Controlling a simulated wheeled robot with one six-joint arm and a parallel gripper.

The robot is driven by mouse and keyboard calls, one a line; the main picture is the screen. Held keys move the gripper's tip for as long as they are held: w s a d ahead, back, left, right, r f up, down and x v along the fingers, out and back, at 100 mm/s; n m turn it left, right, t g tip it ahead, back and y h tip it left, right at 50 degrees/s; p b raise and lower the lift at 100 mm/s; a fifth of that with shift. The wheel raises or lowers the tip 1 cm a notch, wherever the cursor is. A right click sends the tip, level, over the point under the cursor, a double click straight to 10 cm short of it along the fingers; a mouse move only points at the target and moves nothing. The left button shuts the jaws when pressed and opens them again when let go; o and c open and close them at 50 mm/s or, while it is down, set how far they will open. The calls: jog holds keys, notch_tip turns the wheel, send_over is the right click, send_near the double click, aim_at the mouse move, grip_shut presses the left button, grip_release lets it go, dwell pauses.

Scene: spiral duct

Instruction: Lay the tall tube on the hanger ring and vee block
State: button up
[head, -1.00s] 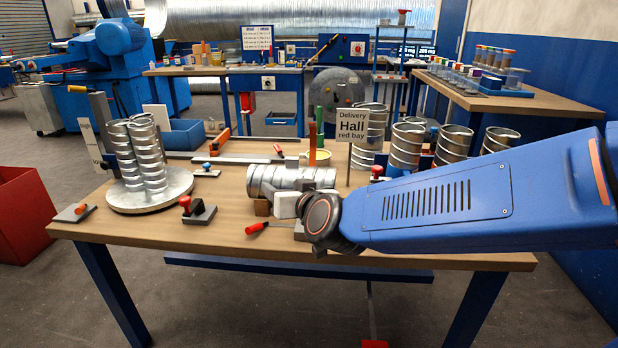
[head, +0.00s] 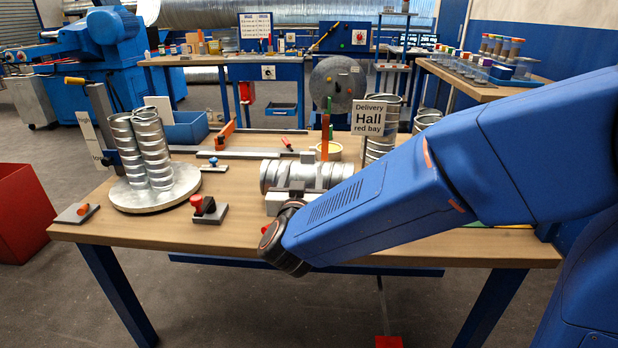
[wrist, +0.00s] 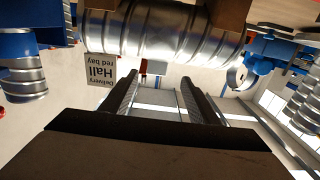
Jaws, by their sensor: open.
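A long ribbed silver tube (head: 336,172) lies level near the middle of the bench. It also crosses the top of the wrist view (wrist: 170,35), with brown blocks (wrist: 222,14) at its edge; I cannot tell whether one is the vee block. My gripper (wrist: 158,80) is open, its two fingers apart and the gap empty. The tube is just beyond the fingertips. In the head view my gripper (head: 290,192) is at the tube's front side, partly hidden by my wrist. I cannot make out the hanger ring.
Silver tubes (head: 152,150) stand upright on a round plate (head: 188,190) at left. A red-knobbed clamp (head: 207,210) is left of my wrist. A Delivery Hall sign (head: 368,116) stands behind the tube, with more upright tubes at right. The bench's front left is mostly clear.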

aim_at(306, 159)
jog(key=w, duration=0.8)
jog(key=shift+w+d, duration=0.15)
jog(key=shift+d, duration=0.05)
jog(key=shift+w+d, duration=0.15)
jog(key=shift+w, duration=1.15)
jog(key=shift+w+d, duration=0.15)
jog(key=shift+w, duration=1.1)
grip_shut()
